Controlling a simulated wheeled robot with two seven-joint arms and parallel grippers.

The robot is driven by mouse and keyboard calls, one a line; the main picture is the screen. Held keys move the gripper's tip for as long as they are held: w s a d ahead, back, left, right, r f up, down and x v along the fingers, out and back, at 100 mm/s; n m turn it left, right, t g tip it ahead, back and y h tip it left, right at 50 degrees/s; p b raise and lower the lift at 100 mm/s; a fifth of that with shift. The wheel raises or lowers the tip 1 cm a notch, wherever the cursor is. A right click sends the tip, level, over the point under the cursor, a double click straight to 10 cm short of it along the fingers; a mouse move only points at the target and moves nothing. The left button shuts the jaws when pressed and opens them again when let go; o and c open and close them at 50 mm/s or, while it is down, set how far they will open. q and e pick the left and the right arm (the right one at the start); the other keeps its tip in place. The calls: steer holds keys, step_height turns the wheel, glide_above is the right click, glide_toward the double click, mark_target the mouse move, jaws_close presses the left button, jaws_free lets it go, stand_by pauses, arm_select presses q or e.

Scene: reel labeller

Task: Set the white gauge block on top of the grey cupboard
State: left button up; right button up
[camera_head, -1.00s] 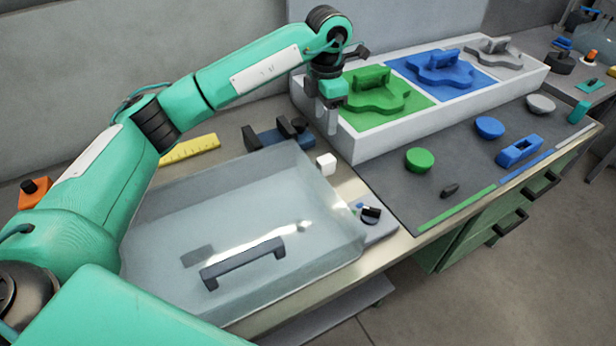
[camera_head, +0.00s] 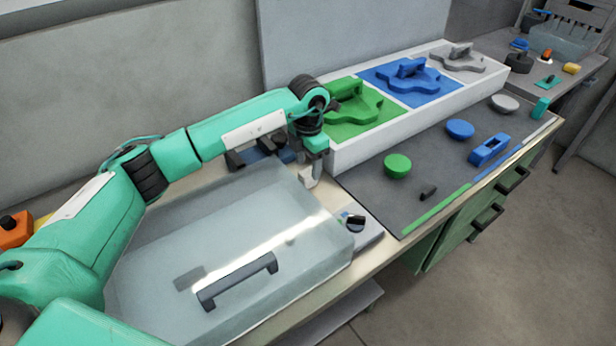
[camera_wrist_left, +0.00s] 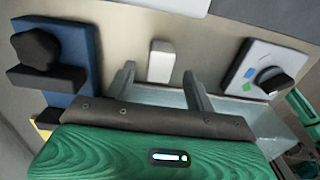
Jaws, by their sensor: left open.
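The white gauge block (camera_wrist_left: 161,61) stands on the bench in the left wrist view, just beyond and between my left fingertips, with no contact visible. My left gripper (camera_wrist_left: 159,76) is open and empty. In the head view my left gripper (camera_head: 313,174) points down at the bench beside the clear-lidded box, and its fingers largely cover the block there. I cannot identify a grey cupboard for certain; a flat grey panel (camera_head: 345,38) stands behind the bench. My right gripper is not in view.
A clear box (camera_head: 150,262) with a dark handle lies left of the block. A knob unit (camera_head: 366,238) and a blue fixture (camera_wrist_left: 77,55) flank the block. A white tray (camera_head: 385,143) holds green, blue and grey shapes. Pucks lie on the dark mat (camera_head: 437,165).

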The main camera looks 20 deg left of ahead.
mark_target(308, 172)
arm_select(q)
step_height(308, 172, down, 4)
steer(key=shift+r+p, duration=0.15)
steer(key=shift+p, duration=0.3)
steer(key=shift+c, duration=0.4)
steer(key=c, duration=1.1)
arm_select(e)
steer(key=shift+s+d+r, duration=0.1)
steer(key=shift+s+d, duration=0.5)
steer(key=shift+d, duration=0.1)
